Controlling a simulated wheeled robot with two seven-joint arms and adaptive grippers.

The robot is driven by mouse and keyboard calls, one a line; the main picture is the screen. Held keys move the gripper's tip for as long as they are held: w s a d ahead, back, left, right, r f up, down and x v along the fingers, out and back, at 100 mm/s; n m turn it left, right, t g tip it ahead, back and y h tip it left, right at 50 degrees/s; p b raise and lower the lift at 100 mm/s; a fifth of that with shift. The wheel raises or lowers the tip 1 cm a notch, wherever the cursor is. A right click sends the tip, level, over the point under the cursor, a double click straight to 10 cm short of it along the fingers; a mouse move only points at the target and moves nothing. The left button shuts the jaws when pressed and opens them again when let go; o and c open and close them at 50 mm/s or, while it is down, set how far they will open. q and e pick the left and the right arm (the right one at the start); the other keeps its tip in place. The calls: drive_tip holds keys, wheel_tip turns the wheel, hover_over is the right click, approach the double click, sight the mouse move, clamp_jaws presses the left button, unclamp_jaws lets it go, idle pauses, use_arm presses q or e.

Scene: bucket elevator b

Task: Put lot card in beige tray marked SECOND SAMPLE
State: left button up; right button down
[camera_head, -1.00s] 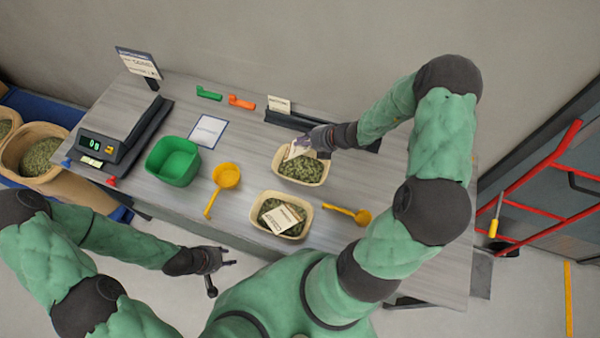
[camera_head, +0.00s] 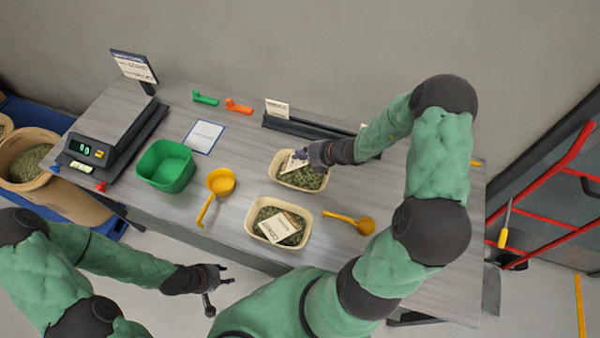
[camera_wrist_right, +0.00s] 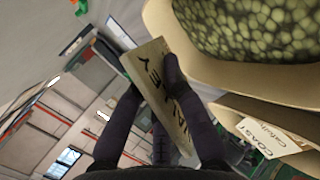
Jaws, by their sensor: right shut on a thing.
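My right gripper (camera_head: 318,153) is shut on a pale lot card (camera_head: 294,162) at the far beige tray (camera_head: 283,183). The card is tilted over the tray's left part; I cannot tell whether it touches the contents. In the right wrist view, the card (camera_wrist_right: 165,90) is between the fingers beside a beige rim, its dark lettering partly covered. The near beige tray (camera_head: 250,226) also holds green material, with another card (camera_head: 281,226) lying on it. No SECOND SAMPLE marking is readable on either tray. My left gripper (camera_head: 218,288) is open and empty off the table's front edge.
Yellow scoops lie left (camera_head: 220,182) and right (camera_head: 364,225) of the near tray. A green bin (camera_head: 166,166), a white sheet (camera_head: 204,136) and a scale (camera_head: 110,125) are further left. A dark rack (camera_head: 300,125) with cards stands behind the far tray.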

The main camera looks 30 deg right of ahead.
drive_tip(key=shift+f+b, duration=1.4)
drive_tip(key=shift+f, duration=0.75)
drive_tip(key=c, duration=1.5)
unclamp_jaws()
drive_tip(key=p+v, duration=0.7)
drive_tip(key=v, duration=0.1)
drive_tip(key=shift+r, duration=0.1)
